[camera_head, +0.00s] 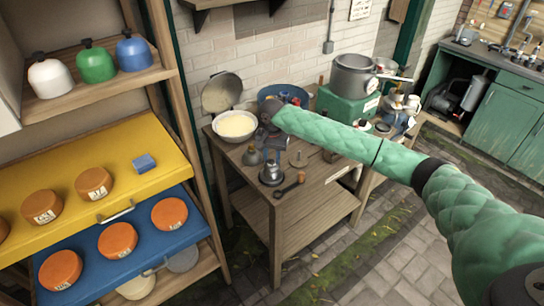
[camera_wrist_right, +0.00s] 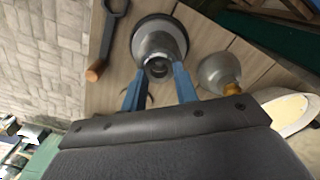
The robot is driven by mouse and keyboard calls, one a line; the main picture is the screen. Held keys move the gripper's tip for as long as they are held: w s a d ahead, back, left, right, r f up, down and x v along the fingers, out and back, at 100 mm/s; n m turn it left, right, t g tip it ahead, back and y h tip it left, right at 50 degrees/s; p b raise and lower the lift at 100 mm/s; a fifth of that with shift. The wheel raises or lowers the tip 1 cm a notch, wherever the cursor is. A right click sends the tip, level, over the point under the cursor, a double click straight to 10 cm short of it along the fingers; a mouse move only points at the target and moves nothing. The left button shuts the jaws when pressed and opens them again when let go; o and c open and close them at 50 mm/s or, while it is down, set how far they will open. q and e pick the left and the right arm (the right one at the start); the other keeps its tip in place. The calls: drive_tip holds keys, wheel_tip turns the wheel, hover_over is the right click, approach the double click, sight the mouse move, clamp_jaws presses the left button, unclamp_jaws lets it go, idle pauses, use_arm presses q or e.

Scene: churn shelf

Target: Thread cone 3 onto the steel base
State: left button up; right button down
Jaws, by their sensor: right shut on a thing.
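In the right wrist view, the blue fingers of my right gripper (camera_wrist_right: 158,85) are on either side of the narrow top of a grey steel cone (camera_wrist_right: 160,45). The gripper is shut on the cone. A wide dark round rim, seemingly the steel base (camera_wrist_right: 138,27), shows around the cone's wide end; I cannot tell whether they touch. In the head view, the steel cone (camera_head: 271,172) is near the table's front left corner, below the end of my right arm. No number can be read on it. My left gripper is not in view.
A bell-shaped piece with a brass tip (camera_head: 252,156) stands close behind the cone; it also shows in the wrist view (camera_wrist_right: 219,72). A dark tool with a wooden end (camera_head: 290,186) lies in front. A white bowl (camera_head: 236,127) and an upright peg (camera_head: 298,158) are nearby.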

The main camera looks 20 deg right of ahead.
drive_tip(key=shift+f, duration=0.65)
drive_tip(key=c, duration=0.7)
unclamp_jaws()
drive_tip(key=shift+r+p, duration=0.1)
drive_tip(key=shift+p, duration=0.25)
drive_tip(key=shift+r+p, duration=2.6)
drive_tip(key=shift+r, duration=0.05)
